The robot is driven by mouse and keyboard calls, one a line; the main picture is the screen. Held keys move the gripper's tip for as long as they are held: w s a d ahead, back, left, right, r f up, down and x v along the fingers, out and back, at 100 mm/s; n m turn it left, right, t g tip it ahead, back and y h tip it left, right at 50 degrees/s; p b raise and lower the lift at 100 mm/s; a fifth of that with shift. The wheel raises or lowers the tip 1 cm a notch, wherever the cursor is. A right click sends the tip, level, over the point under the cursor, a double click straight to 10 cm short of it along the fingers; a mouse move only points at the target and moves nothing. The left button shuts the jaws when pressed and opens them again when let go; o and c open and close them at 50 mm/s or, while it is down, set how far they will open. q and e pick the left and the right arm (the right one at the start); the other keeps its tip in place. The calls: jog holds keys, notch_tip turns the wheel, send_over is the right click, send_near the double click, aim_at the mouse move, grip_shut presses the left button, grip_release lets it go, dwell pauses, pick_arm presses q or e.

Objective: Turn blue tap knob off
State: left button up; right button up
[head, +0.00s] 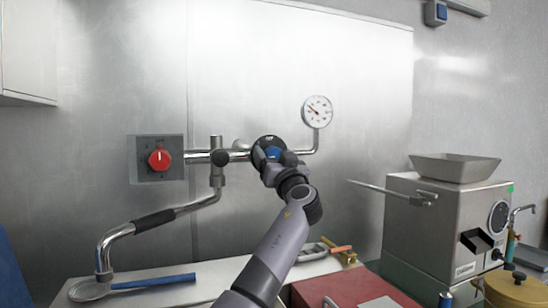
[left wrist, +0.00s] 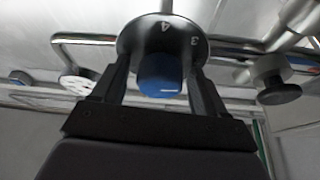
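My right gripper is not in view.
A red knob (head: 159,159) on a square plate is to the left, joined by chrome pipes (head: 201,157). A pressure gauge (head: 317,111) is above right. A steel grinder (head: 428,238) stands at right. A red box (head: 345,288) and a blue-handled strainer (head: 150,283) are below.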

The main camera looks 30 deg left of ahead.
pick_arm(q)
jog(key=c, duration=0.8)
